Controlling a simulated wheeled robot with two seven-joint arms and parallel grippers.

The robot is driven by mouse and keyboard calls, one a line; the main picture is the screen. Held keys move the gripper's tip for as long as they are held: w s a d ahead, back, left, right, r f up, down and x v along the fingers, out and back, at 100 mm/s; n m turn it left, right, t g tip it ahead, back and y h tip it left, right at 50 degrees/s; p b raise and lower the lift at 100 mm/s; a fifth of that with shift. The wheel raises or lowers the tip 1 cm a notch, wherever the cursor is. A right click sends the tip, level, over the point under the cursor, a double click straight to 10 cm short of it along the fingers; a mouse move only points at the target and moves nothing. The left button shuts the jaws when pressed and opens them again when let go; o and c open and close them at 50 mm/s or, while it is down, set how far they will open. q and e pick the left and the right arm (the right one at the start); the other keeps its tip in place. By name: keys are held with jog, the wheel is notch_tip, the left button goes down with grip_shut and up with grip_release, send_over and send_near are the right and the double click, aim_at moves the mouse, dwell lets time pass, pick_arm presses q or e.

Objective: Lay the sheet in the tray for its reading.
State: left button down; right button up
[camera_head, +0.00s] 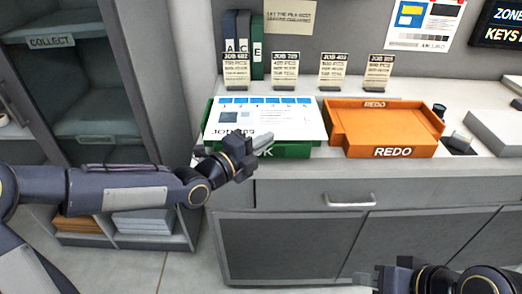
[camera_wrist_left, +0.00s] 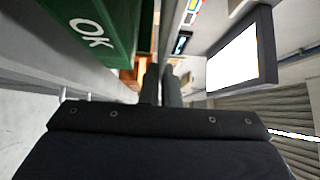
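A white printed sheet (camera_head: 285,118) with a row of blue squares lies face up over the green OK tray (camera_head: 292,151). It covers most of the tray's opening; I cannot tell whether it rests on the floor or the rims. The tray's OK front also shows in the left wrist view (camera_wrist_left: 110,22). My left gripper (camera_head: 262,141) is at the tray's front, over the OK label. Its fingers (camera_wrist_left: 161,88) stand slightly apart with a narrow gap, and no sheet shows between them. My right gripper (camera_head: 366,278) is low at the bottom edge, partly cut off; its opening is unclear.
An orange REDO tray (camera_head: 385,128) stands just right of the green tray. Several job cards (camera_head: 285,70) stand behind, with binders (camera_head: 243,45) at the back left. A dark-handled stamp-like object (camera_head: 458,143) is right of REDO. A drawer handle (camera_head: 349,200) projects below.

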pick_arm(q)
jog(key=shift+w+a+f, duration=0.2)
jog(key=shift+a+f, duration=0.15)
jog(key=shift+f, duration=1.65)
jog(key=shift+f+b, duration=0.15)
jog(key=shift+b, duration=0.15)
jog(key=c, duration=1.6)
grip_release()
jog(key=shift+c, duration=0.2)
